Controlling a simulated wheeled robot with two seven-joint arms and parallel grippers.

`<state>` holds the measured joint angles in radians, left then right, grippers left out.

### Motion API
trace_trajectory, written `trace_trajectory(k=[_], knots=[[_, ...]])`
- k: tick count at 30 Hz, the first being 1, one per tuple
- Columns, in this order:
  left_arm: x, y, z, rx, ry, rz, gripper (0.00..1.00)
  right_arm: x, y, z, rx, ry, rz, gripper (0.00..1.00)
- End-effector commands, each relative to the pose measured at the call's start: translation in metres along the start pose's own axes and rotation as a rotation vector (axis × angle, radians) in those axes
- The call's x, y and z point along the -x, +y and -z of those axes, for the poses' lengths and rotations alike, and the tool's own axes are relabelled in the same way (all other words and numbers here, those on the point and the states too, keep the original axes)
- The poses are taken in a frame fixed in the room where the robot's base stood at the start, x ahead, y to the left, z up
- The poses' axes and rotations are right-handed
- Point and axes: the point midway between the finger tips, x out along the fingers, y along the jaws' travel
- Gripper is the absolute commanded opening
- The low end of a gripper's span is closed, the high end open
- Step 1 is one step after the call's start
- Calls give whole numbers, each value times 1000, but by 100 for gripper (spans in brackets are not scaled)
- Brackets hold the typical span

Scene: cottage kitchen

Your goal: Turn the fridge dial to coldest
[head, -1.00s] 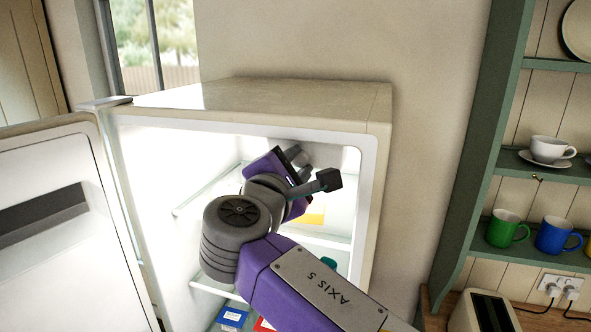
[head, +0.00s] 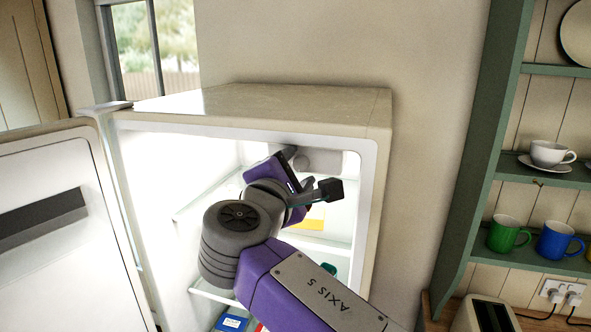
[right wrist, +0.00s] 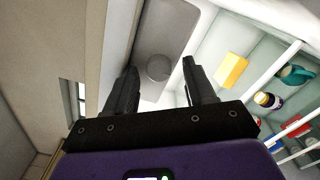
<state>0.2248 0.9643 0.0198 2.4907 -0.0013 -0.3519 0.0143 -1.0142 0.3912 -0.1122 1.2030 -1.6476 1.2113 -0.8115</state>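The fridge dial is a small grey round knob (right wrist: 158,67) on a grey housing (right wrist: 170,30). In the right wrist view it shows between the fingers of my right gripper (right wrist: 160,77), which are apart with nothing held. I cannot tell whether the fingertips touch it. In the head view my right gripper (head: 312,173) is inside the open fridge (head: 250,105), near the upper right of the compartment. The grey housing (head: 322,160) shows behind it; the dial's marks and setting cannot be read. My left gripper is out of view.
The open fridge door (head: 45,210) stands on the left. Glass shelves below hold a yellow item (right wrist: 231,70), a teal item (right wrist: 297,75) and a blue pack (head: 231,321). A green shelf unit with mugs (head: 503,234) stands at the right.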

Motion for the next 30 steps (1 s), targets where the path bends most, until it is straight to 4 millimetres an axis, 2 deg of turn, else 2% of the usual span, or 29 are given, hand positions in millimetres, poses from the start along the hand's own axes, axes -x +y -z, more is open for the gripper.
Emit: trace_trajectory(k=[10, 14, 30], knots=[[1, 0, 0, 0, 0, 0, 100, 0, 1, -1, 8, -1, -3, 56], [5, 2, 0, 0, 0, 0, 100, 0, 2, -1, 73, -1, -3, 56], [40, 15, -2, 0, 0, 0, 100, 0, 3, -2, 790, -1, -3, 56]])
